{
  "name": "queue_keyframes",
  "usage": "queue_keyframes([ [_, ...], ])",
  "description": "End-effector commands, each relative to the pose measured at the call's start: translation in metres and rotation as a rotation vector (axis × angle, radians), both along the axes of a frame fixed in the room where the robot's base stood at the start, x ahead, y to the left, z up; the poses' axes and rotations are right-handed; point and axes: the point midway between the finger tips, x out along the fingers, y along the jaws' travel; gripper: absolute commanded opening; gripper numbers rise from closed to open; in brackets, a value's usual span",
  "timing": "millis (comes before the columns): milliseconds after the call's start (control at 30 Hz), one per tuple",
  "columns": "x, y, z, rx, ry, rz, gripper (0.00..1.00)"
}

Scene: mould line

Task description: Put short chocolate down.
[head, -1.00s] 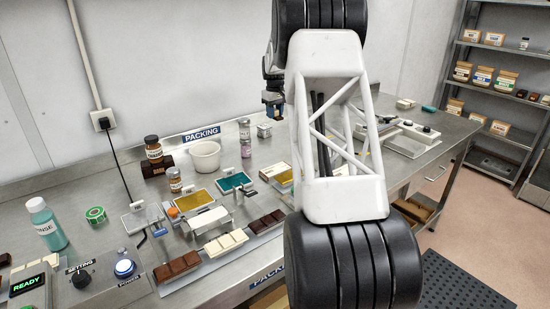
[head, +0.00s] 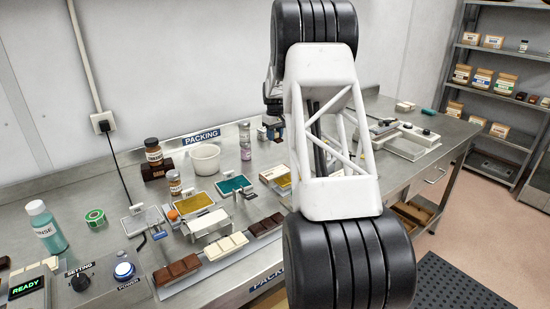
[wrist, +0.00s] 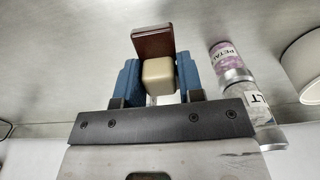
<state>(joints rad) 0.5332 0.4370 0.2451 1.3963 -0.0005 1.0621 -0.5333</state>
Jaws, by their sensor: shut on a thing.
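My gripper (wrist: 160,82) has two blue fingers and is shut on the short chocolate (wrist: 158,72). A cream block with rounded edges shows between the fingertips. A dark brown slab (wrist: 153,40) shows just beyond it; I cannot tell whether the two are one piece. In the head view my gripper (head: 272,130) is low over the back of the steel table (head: 345,105), right of the jar stack, partly covered by my arm. I cannot tell whether the chocolate touches the table.
A petals jar (wrist: 225,60) with a second jar (wrist: 262,108) on it stands close beside my gripper. A white bowl (head: 205,158) is left of them. Chocolate bars (head: 225,246) lie along the front. Coloured trays (head: 235,184) lie between.

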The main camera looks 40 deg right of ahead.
Motion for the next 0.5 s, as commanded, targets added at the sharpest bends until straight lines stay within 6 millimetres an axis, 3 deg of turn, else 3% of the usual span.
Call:
queue_keyframes([
  [300, 0.000, 0.000, -0.036, 0.001, 0.001, 0.000, 0.04],
  [500, 0.000, 0.000, -0.043, 0.000, 0.000, 0.000, 0.04],
])
